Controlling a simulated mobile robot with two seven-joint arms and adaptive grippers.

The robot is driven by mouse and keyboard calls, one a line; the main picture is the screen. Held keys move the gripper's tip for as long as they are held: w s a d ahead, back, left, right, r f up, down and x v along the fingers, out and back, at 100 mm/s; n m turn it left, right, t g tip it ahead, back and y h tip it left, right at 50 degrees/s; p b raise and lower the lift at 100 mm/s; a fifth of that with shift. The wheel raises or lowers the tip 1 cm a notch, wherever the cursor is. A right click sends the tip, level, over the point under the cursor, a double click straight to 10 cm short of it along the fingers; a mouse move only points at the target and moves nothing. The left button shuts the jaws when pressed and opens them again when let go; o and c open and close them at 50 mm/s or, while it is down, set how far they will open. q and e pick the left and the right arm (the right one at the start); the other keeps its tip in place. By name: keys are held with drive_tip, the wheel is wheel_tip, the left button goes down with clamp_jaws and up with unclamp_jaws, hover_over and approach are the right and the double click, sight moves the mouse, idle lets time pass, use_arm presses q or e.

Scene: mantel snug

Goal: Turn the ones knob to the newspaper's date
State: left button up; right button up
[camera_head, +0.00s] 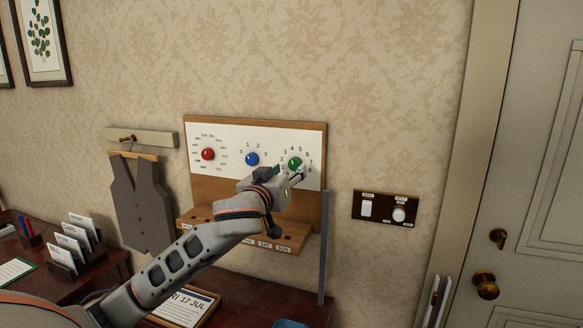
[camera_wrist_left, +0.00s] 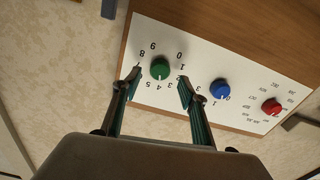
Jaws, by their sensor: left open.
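The green ones knob (camera_head: 295,163) sits at the right of a white panel, ringed by digits. In the left wrist view the green knob (camera_wrist_left: 160,68) has a white mark that seems to point near the 4. My left gripper (camera_head: 290,172) is open in front of it. In the wrist view, the fingers of my left gripper (camera_wrist_left: 159,77) lie on either side of the knob; I cannot tell if they touch it. A sheet reading "RI 17 JUL" (camera_head: 190,304), its left edge hidden by my arm, lies on the desk. My right gripper is out of view.
A blue knob (camera_head: 252,159) and a red knob (camera_head: 208,154) share the panel. A wooden ledge with day labels (camera_head: 200,218) is below, partly behind my arm. A switch plate (camera_head: 385,208) is right of the panel. A waistcoat (camera_head: 143,200) hangs left.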

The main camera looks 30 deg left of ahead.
sight(294, 166)
use_arm(q)
drive_tip(key=shift+x, duration=1.6)
drive_tip(key=c, duration=1.1)
drive_tip(key=shift+f+m, duration=0.1)
drive_tip(key=shift+m, duration=0.2)
